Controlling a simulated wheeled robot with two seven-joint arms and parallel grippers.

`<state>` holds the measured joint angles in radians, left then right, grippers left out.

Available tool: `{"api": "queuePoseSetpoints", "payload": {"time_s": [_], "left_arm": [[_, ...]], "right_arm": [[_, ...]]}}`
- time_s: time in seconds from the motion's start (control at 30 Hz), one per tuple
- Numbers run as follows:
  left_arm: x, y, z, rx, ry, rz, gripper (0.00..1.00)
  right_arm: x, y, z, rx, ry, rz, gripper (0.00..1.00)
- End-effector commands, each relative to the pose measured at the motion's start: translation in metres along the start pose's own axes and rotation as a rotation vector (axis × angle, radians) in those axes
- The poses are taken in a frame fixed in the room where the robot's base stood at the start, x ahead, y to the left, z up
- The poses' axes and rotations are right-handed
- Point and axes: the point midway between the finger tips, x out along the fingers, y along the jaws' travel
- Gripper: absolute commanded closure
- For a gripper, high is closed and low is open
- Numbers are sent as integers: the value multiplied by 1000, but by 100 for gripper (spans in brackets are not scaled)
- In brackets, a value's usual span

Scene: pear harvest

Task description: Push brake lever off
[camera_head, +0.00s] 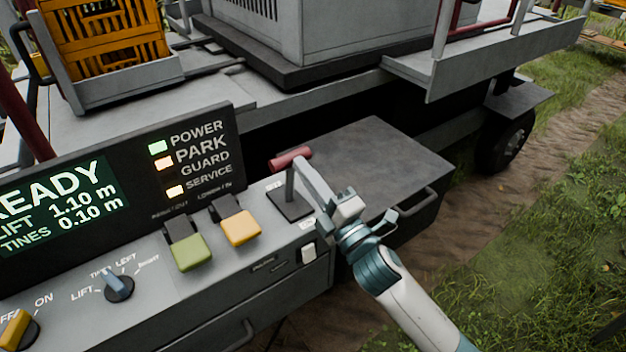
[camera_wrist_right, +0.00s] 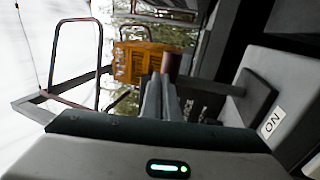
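The brake lever has a red grip (camera_head: 290,159) on a grey upright post standing on a dark square plate (camera_head: 290,205) at the right end of the control console. My right gripper (camera_head: 304,166) reaches in from the lower right with its fingertips at the right end of the grip. The fingers look pressed together, with nothing seen between them. In the right wrist view the fingers (camera_wrist_right: 160,100) point at the dark red grip (camera_wrist_right: 172,62), close to or touching it; contact cannot be told. An ON label (camera_wrist_right: 271,122) shows beside the lever's plate. My left gripper is out of view.
A display (camera_head: 65,205) reads READY, with POWER, PARK and SERVICE lamps lit. A dark flat box top (camera_head: 375,150) lies behind the lever.

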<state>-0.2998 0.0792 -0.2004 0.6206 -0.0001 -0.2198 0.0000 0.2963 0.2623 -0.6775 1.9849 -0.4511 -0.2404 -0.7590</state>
Motion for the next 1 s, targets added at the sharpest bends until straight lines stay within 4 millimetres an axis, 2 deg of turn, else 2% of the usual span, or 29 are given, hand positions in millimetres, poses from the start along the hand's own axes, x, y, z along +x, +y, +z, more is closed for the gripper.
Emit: {"api": "queuePoseSetpoints", "payload": {"time_s": [0.17,0.5,0.73,1.0], "left_arm": [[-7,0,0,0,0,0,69],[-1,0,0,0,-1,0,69],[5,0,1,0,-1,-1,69],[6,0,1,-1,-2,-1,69]], "right_arm": [[28,5,0,1,1,3,100],[71,-6,0,0,0,0,100],[89,-13,0,1,0,-1,100],[96,-16,0,0,0,-1,100]]}}
